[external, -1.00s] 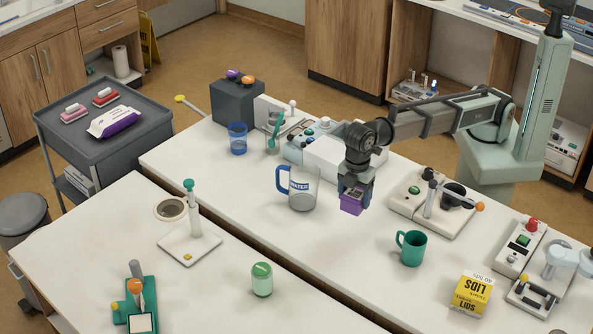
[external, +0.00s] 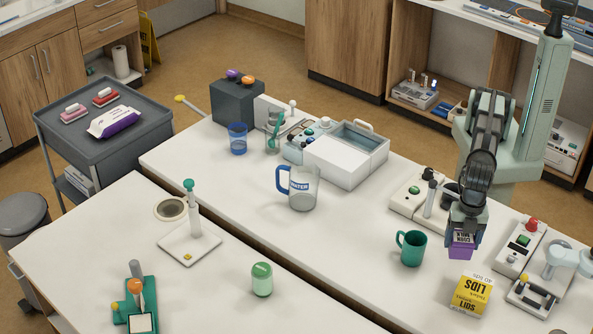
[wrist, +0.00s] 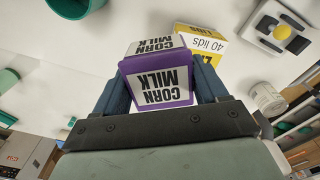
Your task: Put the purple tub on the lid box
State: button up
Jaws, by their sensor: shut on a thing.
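The purple tub (external: 461,250) has a white label; in the wrist view the tub (wrist: 157,85) reads "CORN MILK". My gripper (external: 464,232) is shut on it and holds it above the table, just behind the lid box as seen in the external view. The yellow and white lid box (external: 472,294), marked "LIDS", stands on the table near the front right. In the wrist view the lid box (wrist: 202,45) shows beyond the tub, partly hidden by it. The tub and box look apart in the external view.
A green mug (external: 411,248) stands left of the lid box. A white panel with a red knob and green button (external: 521,243) and another device with a yellow knob (external: 532,296) stand to the right. The tabletop left of the mug is clear around the water jug (external: 303,188).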

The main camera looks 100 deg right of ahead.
jog(key=s+a+r, duration=0.3)
jog(key=s+a, duration=0.2)
jog(key=a, duration=0.1)
jog(key=m, duration=0.6)
send_over(475, 286)
jog(key=shift+s+d+f, duration=0.1)
jog(key=shift+f, duration=4.85)
jog(key=shift+f, duration=0.1)
jog(key=o, duration=1.2)
jog(key=shift+c, duration=0.2)
notch_tip(475, 286, up, 12)
